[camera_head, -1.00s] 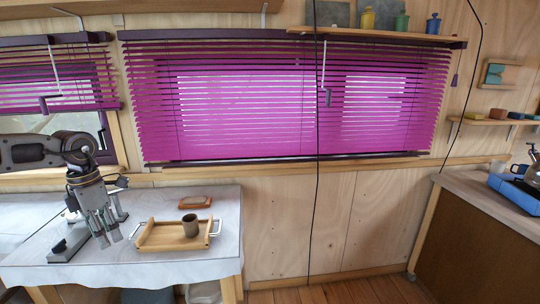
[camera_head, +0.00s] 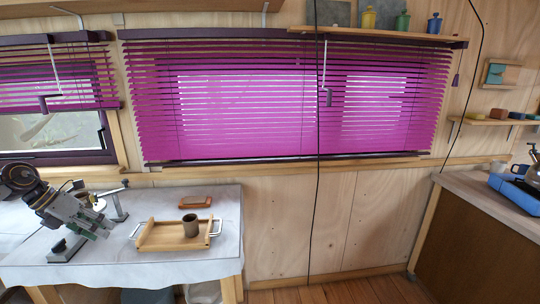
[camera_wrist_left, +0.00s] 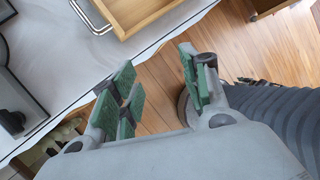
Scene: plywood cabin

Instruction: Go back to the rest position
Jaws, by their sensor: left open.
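My left gripper (camera_head: 100,228) is over the left part of the white-covered table (camera_head: 110,268) in the head view, left of the wooden tray. In the left wrist view its green-padded fingers (camera_wrist_left: 160,95) are spread apart with nothing between them, with the table's edge and wooden floor below. My right gripper is in neither view.
A wooden tray (camera_head: 160,244) with metal handles stands on the table and holds a dark cup (camera_head: 190,226). An orange-brown box (camera_head: 195,202) lies behind it. A grey metal device (camera_head: 116,206) stands near my left gripper. The floor (camera_head: 340,292) to the right is clear.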

